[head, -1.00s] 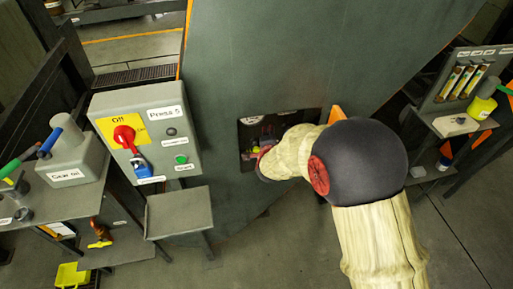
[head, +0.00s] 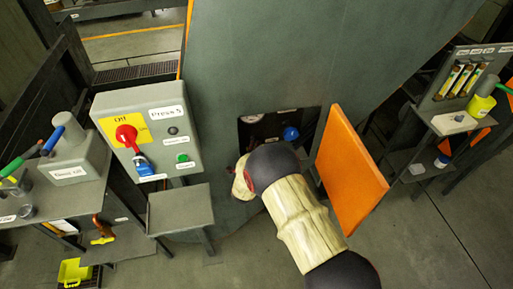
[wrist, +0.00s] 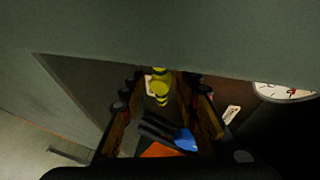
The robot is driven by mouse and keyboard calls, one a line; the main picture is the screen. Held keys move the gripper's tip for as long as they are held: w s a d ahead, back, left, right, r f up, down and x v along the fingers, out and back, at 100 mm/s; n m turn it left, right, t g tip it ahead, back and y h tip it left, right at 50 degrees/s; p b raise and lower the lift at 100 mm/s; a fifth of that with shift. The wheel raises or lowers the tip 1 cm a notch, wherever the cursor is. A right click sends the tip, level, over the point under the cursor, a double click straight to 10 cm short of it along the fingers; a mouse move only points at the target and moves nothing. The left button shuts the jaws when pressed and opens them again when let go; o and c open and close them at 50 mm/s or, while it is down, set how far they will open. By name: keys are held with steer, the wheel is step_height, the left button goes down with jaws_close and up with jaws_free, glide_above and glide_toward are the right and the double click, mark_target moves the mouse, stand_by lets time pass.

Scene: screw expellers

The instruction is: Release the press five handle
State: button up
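A square opening (head: 262,130) shows in the dark green press body in the head view. A blue knob (head: 291,133) sits inside it at the right. In the wrist view a blue rounded end (wrist: 185,139) with dark bars shows low between my fingers. A yellow-green ribbed part (wrist: 160,88) lies farther in. I cannot tell which of these is the press five handle. My gripper (wrist: 162,90) has its two fingers apart, with no clear contact on anything. In the head view my arm hides the gripper.
An orange panel (head: 350,170) stands out to the right of the opening, beside my arm. The Press 5 control box (head: 150,130) with a red switch is at the left, above a small grey table (head: 180,208). A gauge (wrist: 286,91) is inside at the right.

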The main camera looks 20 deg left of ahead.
steer(key=shift+x, duration=0.75)
steer(key=c, duration=0.3)
